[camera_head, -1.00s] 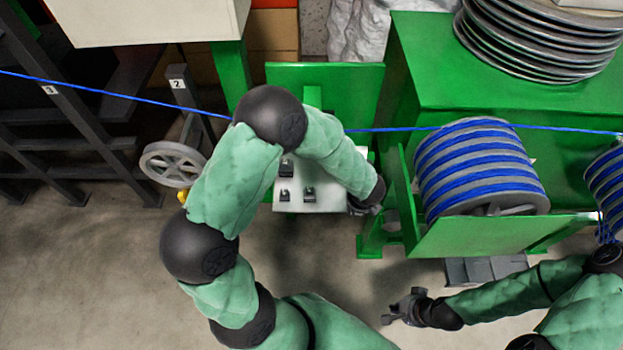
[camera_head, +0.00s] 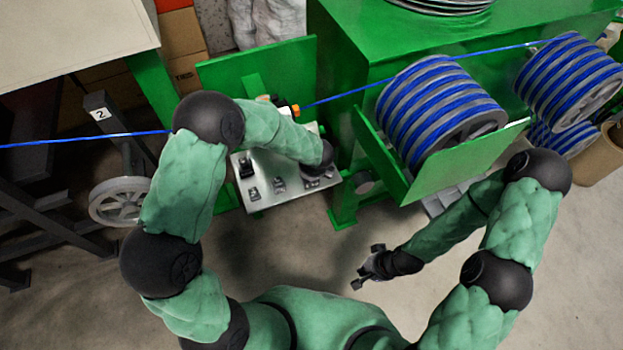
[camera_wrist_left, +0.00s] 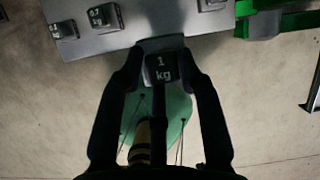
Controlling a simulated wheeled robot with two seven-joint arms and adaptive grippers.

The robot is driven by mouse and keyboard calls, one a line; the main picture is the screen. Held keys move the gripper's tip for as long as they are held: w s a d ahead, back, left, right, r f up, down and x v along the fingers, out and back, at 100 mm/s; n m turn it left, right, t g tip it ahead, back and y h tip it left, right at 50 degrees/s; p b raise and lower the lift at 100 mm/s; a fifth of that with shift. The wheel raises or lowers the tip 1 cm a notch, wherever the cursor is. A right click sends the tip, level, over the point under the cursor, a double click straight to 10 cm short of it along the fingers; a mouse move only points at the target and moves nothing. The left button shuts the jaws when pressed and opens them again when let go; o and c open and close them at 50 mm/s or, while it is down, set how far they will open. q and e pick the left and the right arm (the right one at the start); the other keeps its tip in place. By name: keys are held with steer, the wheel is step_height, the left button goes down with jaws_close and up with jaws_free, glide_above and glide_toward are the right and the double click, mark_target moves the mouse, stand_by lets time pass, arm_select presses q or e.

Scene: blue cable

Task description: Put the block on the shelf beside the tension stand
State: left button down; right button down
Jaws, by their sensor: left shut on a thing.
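The block (camera_wrist_left: 162,68) is dark, marked "1 kg", and sits between the fingers of my left gripper (camera_wrist_left: 160,75) in the left wrist view. The grey metal shelf (camera_head: 262,203) stands in front of the green stand (camera_head: 255,75); its edge (camera_wrist_left: 140,38) shows just beyond the block. I cannot tell whether the block touches it. In the head view my left wrist is over the shelf's right end and hides the fingers and most of what they hold. My right gripper (camera_head: 367,268) is open and empty above the floor.
Several smaller dark weights, including one (camera_head: 279,184), sit on the shelf. A blue cable (camera_head: 85,139) runs across behind my left arm. A cable drum (camera_head: 437,110) in a green frame stands right of the shelf. A grey pulley wheel (camera_head: 120,201) stands to the left.

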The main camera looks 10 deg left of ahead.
arm_select(q)
steer(key=shift+w+a+f+b, duration=0.7)
steer(key=shift+w+f, duration=0.35)
steer(key=shift+f, duration=0.55)
steer(key=shift+w+a+f+b, duration=0.7)
steer(key=shift+w+f, duration=0.3)
steer(key=shift+f, duration=0.65)
steer(key=shift+w+a+f+b, duration=0.7)
steer(key=shift+w+f, duration=0.35)
steer(key=shift+f, duration=0.55)
steer(key=shift+f, duration=0.2)
steer(key=c, duration=0.8)
jaws_free()
steer(key=shift+s, duration=0.1)
